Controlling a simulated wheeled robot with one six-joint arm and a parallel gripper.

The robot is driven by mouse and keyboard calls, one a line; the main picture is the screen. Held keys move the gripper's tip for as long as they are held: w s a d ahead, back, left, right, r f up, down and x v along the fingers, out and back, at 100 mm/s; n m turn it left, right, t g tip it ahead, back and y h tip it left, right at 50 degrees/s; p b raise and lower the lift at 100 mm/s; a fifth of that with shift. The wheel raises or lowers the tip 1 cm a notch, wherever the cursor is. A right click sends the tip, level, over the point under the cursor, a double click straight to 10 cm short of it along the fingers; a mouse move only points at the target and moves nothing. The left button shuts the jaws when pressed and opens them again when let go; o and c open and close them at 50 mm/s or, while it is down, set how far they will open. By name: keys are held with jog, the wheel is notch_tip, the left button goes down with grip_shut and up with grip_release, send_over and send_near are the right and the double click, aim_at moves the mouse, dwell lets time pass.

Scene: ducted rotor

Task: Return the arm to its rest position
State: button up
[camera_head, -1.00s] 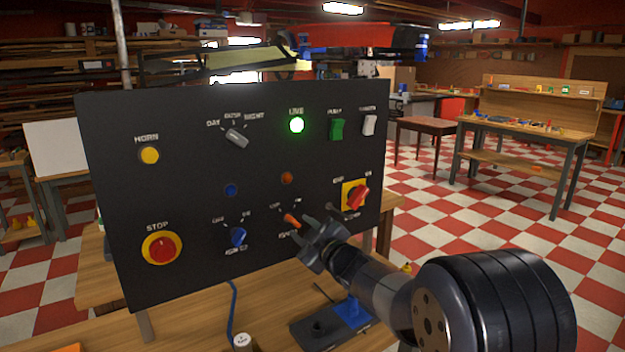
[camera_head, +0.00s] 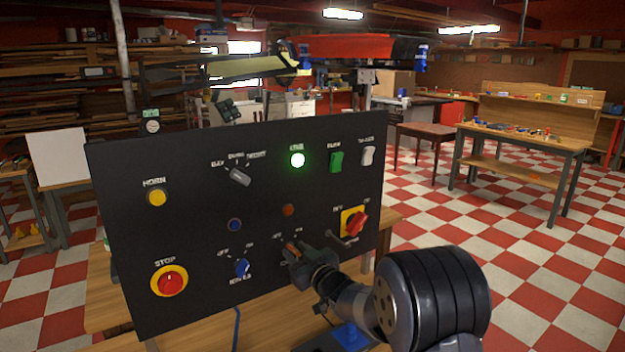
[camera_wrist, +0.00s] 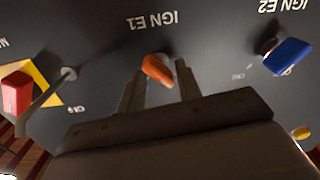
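The black control panel (camera_head: 130,235) stands upright on a wooden bench. My gripper (camera_head: 297,258) is at its lower middle, in front of the orange IGN E1 knob (camera_head: 291,246). In the wrist view, the two fingers (camera_wrist: 160,90) stand apart on either side of the tilted orange knob (camera_wrist: 157,68), with gaps visible between them and it. Nothing is seen held. Whether the fingertips reach past the knob's front is hard to tell. My arm runs from the panel to the lower right.
Near my gripper are a blue IGN E2 knob (camera_head: 242,268), a red rotary switch on yellow (camera_head: 355,222) and a thin metal lever (camera_wrist: 48,98). A red stop button (camera_head: 169,281) sits lower left. A green lamp (camera_head: 297,160) is lit. Checkered floor to the right is open.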

jog(key=shift+s+d+r+m+p, duration=0.1)
jog(key=shift+d+m+p, duration=0.05)
jog(key=shift+m+p, duration=0.4)
jog(key=s+d+f+m+h+b, duration=0.1)
jog(key=s+d+f+h+b, duration=0.1)
jog(key=s+d, duration=0.4)
jog(key=s+d+f+m+g+h+b, duration=0.1)
jog(key=s+d+h, duration=0.3)
jog(key=s, duration=0.5)
jog(key=shift+s+d+f+m+b, duration=0.35)
jog(key=shift+d+m+b, duration=0.25)
jog(key=shift+d, duration=0.65)
jog(key=shift+d, duration=0.1)
